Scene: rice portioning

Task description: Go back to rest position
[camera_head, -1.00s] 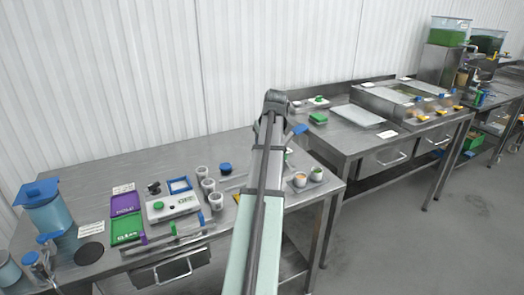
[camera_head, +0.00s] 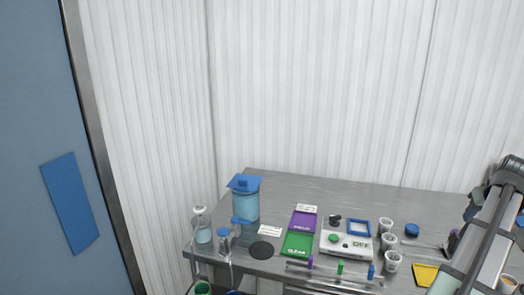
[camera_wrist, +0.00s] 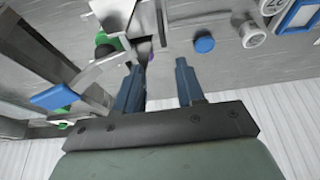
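My gripper (camera_wrist: 158,82) shows in the wrist view with its two blue fingers apart and nothing clearly held between them. A metal utensil with a purple part (camera_wrist: 147,52) lies beyond the left finger; I cannot tell how far away it is. In the head view my arm stands at the right edge over the right part of the steel table (camera_head: 330,190). The gripper's fingertips are not clear there.
On the table are a blue-lidded jug (camera_head: 245,203), a green board (camera_head: 297,245), a purple board (camera_head: 303,222), a scale (camera_head: 346,245), white cups (camera_head: 387,241) and a blue lid (camera_head: 411,229). A blue door (camera_head: 40,150) is at the left. The table's back strip is clear.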

